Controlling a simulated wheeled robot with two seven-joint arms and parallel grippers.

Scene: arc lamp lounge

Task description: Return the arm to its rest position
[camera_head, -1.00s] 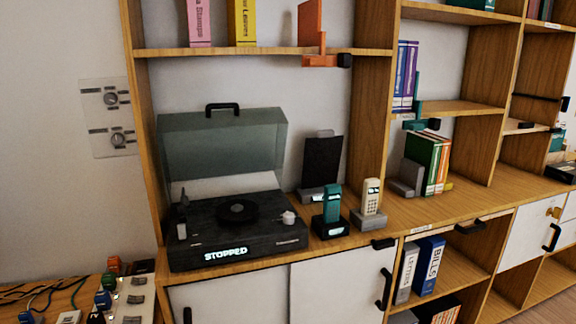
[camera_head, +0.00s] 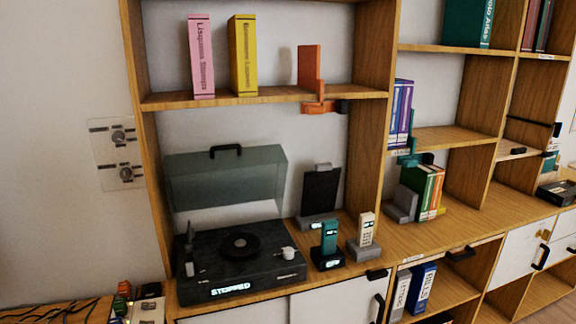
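Neither of my arms nor grippers shows in the head view. A dark record player (camera_head: 240,262) stands on the wooden counter at the lower middle, with its clear lid (camera_head: 225,177) raised and its front display reading "STOPPED". To its right stand a teal handset (camera_head: 329,238) on a dark base and a cream handset (camera_head: 366,230) on a grey base. A black panel on a stand (camera_head: 320,192) is behind them.
A pink book (camera_head: 201,58), a yellow book (camera_head: 243,56) and an orange bookend (camera_head: 309,72) stand on the upper shelf. Green and orange books (camera_head: 428,190) stand on the counter at right. Wall dials (camera_head: 121,155) are at left. Power plugs and cables lie at lower left.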

